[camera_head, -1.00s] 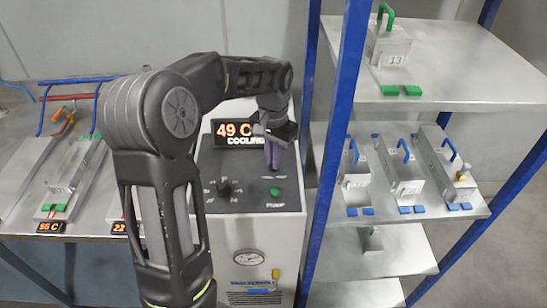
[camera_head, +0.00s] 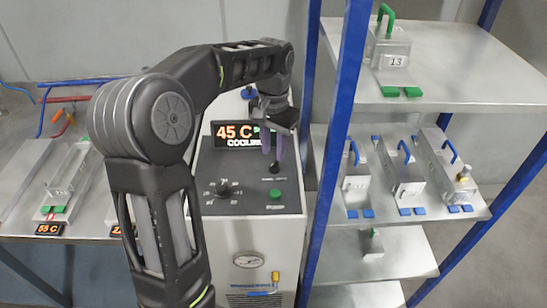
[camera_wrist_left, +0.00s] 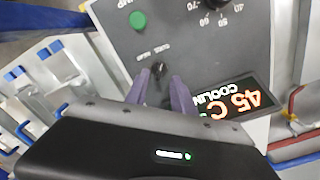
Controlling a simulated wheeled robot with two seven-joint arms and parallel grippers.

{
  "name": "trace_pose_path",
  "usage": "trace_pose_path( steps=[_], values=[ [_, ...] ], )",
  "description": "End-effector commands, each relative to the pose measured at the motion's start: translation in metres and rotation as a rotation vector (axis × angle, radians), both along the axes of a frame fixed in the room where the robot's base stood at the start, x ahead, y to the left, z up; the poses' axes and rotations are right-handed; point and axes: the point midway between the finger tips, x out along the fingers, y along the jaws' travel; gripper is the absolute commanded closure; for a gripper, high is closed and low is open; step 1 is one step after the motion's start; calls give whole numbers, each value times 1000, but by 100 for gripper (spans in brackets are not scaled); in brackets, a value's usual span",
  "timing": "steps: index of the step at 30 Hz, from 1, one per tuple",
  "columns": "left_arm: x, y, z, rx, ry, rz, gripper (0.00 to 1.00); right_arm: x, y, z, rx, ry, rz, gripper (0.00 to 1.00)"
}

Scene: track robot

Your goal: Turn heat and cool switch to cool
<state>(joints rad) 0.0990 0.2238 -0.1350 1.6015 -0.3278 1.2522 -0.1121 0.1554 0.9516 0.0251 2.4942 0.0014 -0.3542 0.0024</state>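The heat and cool switch is a small black knob (camera_head: 274,167) on the dark sloping panel of the grey machine (camera_head: 230,168). It also shows in the left wrist view (camera_wrist_left: 160,69), beside small lettering too blurred to read. My left gripper (camera_head: 273,152) is just above the switch, with its purple fingers apart and nothing between them. In the left wrist view the two fingertips (camera_wrist_left: 160,77) point towards the switch, one on each side of it in the picture. The display (camera_head: 237,134) reads 45 C and COOLING; my gripper hides part of it. My right gripper is not in view.
A green pump button (camera_head: 275,195) and a larger black dial (camera_head: 224,188) are close by on the panel. A blue-framed shelf (camera_head: 452,95) with metal boxes stands at the right. A bench (camera_head: 22,178) with metal trays is at the left.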

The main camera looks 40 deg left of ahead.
Motion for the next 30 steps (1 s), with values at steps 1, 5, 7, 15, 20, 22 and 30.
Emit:
trace_pose_path(
  steps=[1, 5, 7, 15, 20, 22, 30],
  values=[
    [1, 0, 8, 0, -4, -1, 70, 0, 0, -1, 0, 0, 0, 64],
    [1, 0, 27, 0, -4, -1, 70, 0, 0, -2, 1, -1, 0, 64],
    [0, 0, 32, 0, -2, -1, 70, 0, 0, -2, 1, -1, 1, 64],
    [0, 0, 35, 0, 0, -1, 70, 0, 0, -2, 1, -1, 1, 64],
    [0, 0, 35, 0, 0, -1, 70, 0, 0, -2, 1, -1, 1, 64],
    [0, 0, 35, 0, 0, -1, 70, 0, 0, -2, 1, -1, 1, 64],
    [0, 0, 35, 0, 0, -1, 70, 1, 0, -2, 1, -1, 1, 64]
  ],
)
